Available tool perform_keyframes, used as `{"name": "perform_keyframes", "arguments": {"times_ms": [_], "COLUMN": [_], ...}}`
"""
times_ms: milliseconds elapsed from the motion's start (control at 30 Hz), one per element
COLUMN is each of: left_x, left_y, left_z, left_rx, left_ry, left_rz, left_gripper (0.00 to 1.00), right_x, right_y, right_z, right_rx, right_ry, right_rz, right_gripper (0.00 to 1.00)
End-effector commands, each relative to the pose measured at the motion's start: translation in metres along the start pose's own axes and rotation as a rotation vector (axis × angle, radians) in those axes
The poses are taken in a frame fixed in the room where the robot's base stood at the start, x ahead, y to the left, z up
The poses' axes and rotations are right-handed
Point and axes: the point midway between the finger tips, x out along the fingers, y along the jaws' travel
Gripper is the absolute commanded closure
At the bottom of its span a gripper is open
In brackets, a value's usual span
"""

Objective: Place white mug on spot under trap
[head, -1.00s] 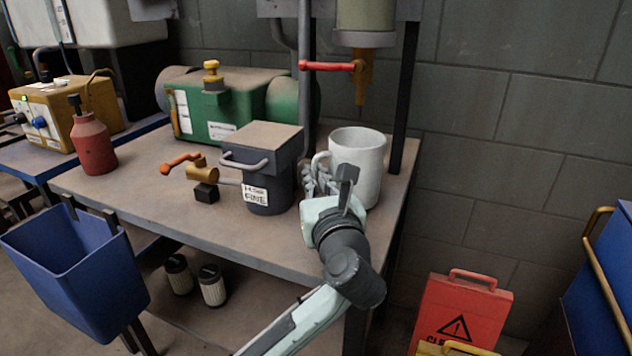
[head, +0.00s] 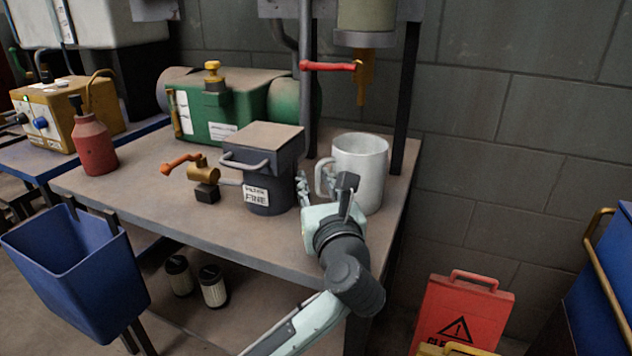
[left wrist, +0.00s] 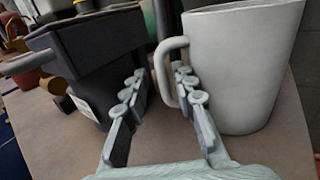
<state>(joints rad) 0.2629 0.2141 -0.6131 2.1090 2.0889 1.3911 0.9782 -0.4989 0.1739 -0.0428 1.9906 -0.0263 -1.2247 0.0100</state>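The white mug (head: 362,172) stands upright on the right end of the workbench, its handle on the left side. It also shows large at the right in the left wrist view (left wrist: 243,70). The trap (head: 365,25) is the olive cylinder above, with a red lever and a brass outlet pointing down near the mug. My left gripper (head: 316,190) is in front of the mug's handle. In the left wrist view its fingers (left wrist: 160,95) are apart, the right finger beside the handle and the left one near the dark canister. Nothing is between them. My right gripper is out of view.
A dark canister (head: 270,192) with a lid and bail handle stands just left of the mug. A brass valve with orange lever (head: 195,168) and a green machine (head: 215,110) are further left. The workbench (head: 150,200) is clear at its front left.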

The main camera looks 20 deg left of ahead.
Motion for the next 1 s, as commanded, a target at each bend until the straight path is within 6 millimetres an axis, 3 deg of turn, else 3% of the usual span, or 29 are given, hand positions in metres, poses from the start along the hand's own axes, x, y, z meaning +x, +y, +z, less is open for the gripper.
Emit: {"name": "perform_keyframes", "arguments": {"times_ms": [67, 133, 267, 367, 600, 800, 1000], "left_x": [0.000, -0.009, -0.034, -0.056, -0.102, -0.119, -0.120], "left_y": [0.000, -0.001, -0.001, -0.001, 0.000, 0.000, 0.000], "left_z": [0.004, 0.001, -0.001, -0.001, 0.000, 0.002, 0.003], "left_rx": [0.000, -0.002, -0.004, -0.004, -0.003, -0.001, -0.001], "left_ry": [-0.001, 0.002, 0.005, 0.006, 0.004, 0.001, 0.000], "left_rz": [0.000, -0.002, -0.004, -0.003, -0.002, 0.000, 0.000], "left_gripper": [0.73, 0.73, 0.73, 0.73, 0.73, 0.73, 0.73], "right_x": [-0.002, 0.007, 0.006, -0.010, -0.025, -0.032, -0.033], "right_y": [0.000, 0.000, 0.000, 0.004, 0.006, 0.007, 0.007], "right_z": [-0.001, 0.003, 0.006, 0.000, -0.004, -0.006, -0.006], "right_rx": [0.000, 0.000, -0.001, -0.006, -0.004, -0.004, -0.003], "right_ry": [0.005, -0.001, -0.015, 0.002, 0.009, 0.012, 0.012], "right_rz": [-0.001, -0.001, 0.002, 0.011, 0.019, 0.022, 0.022], "right_gripper": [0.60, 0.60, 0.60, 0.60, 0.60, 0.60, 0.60]}}
